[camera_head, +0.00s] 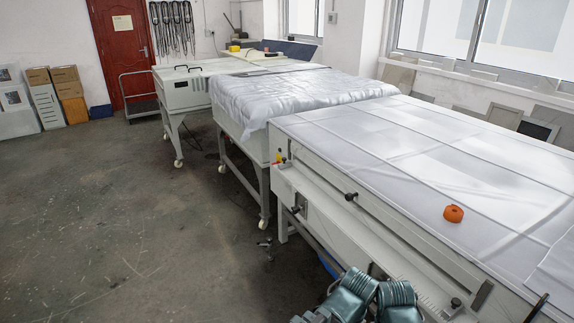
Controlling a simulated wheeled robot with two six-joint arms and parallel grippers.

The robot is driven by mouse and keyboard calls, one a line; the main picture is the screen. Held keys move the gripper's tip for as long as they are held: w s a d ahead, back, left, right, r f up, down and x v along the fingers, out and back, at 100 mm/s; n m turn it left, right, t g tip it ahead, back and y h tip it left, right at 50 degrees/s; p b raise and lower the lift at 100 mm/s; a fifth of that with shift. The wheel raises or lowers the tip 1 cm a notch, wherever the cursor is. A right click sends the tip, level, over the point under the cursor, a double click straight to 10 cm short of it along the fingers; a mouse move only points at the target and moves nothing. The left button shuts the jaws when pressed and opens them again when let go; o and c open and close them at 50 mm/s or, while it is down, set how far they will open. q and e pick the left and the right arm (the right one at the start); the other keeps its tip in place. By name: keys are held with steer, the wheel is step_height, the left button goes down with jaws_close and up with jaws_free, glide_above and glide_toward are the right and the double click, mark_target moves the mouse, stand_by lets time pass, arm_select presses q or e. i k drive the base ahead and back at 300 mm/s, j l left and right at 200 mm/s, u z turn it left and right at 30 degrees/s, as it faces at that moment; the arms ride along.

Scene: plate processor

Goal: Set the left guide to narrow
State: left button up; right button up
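The plate processor (400,150) with a white-covered top fills the right side. Along its front runs a long, pale feed ledge with a slot. A black knob (351,196) sits at the left part of this ledge and a second dark knob (455,303) sits lower right; these may be the guides, but I cannot tell their settings. Two teal ribbed parts of my arms show at the bottom edge, in front of the ledge. I see no gripper fingertips.
An orange round object (453,213) lies on the processor's cover. A red and yellow control (279,157) is at its left corner. A draped table (300,92) and another white machine (190,90) stand beyond. The floor (110,220) at left is clear.

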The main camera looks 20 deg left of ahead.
mark_target(282, 165)
steer(key=i+j, duration=0.3)
steer(key=j, duration=0.2)
steer(key=i+j, duration=0.3)
steer(key=j, duration=0.15)
steer(key=i+j, duration=0.35)
steer(key=j, duration=0.15)
steer(key=i+j, duration=0.3)
steer(key=j, duration=0.2)
steer(key=i+j, duration=0.3)
steer(key=j, duration=0.15)
